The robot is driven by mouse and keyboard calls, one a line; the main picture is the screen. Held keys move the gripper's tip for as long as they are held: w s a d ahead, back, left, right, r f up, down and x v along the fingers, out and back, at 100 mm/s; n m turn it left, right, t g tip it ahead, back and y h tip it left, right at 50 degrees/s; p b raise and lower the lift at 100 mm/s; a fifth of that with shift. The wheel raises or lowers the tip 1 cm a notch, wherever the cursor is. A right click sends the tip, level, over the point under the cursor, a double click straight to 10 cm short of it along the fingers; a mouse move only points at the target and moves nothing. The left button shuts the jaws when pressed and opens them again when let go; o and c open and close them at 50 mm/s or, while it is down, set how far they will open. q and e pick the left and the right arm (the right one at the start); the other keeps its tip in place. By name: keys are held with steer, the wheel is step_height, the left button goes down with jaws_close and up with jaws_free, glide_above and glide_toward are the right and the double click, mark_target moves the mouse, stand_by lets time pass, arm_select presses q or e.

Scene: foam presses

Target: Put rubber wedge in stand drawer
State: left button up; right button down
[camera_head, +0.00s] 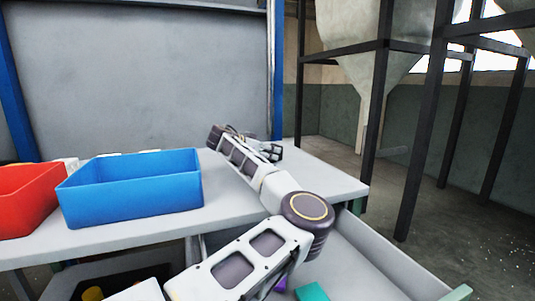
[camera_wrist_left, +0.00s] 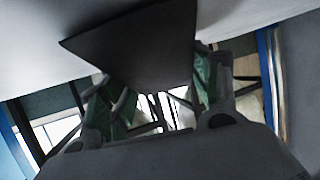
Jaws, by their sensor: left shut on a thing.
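The rubber wedge (camera_wrist_left: 133,48) is a dark, flat-faced triangular piece in the left wrist view, filling the space between the fingers. My left gripper (camera_wrist_left: 158,88) is shut on it; the fingers show at either side. In the head view my left gripper (camera_head: 274,152) is small, at the far right part of the grey stand top, and the wedge cannot be told apart there. The stand drawer (camera_head: 372,262) is pulled open at the lower right, below the stand top; my left arm covers part of it. My right gripper is not in view.
A blue bin (camera_head: 130,192) and a red bin (camera_head: 25,203) stand on the stand top (camera_head: 325,178) at the left. A teal item (camera_head: 312,292) lies in the drawer, with a purple one partly hidden. Dark frame posts (camera_head: 420,130) stand at the right.

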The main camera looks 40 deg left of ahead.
arm_select(q)
steer(key=shift+f, duration=0.1)
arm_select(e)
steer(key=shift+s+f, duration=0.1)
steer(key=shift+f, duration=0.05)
arm_select(q)
steer(key=o, duration=1.2)
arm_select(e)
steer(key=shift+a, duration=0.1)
arm_select(q)
steer(key=shift+f, duration=0.1)
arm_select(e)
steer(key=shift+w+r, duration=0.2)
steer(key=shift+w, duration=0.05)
